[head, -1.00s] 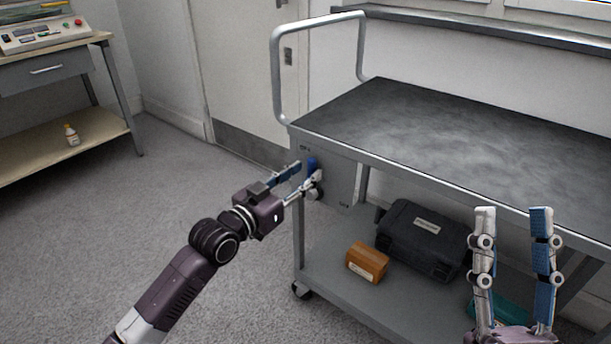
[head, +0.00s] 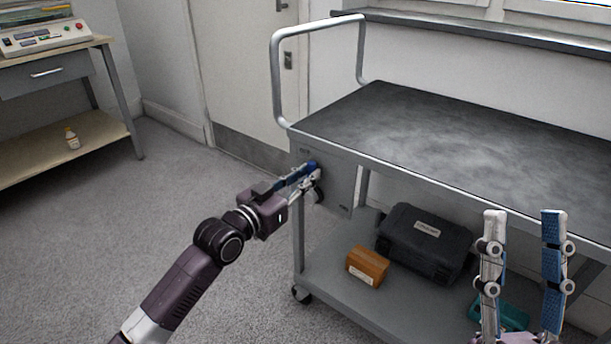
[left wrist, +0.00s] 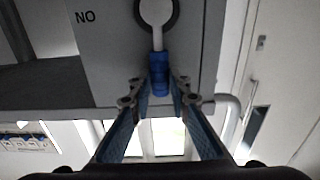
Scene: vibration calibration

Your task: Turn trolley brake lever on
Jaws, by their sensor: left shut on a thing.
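The grey trolley (head: 375,148) stands at the right, with a brake panel (head: 342,185) at its near left corner. The brake lever has a blue handle (head: 312,164) that points up from its round hub in the head view. In the left wrist view the blue handle (left wrist: 160,75) lies between the fingertips, with the letters "NO" on the panel beside it. My left gripper (head: 309,175) is shut on the handle; its fingers partly hide the lever in the head view. My right gripper (head: 525,228) is open and empty in front of the trolley's right part.
The trolley top is bare. Its lower shelf (head: 330,270) holds a black case (head: 425,243), an orange-brown box (head: 367,266) and a teal item (head: 503,315). A hoop handle (head: 277,75) rises at the trolley's left end. A bench (head: 55,165) stands far left; the floor between is clear.

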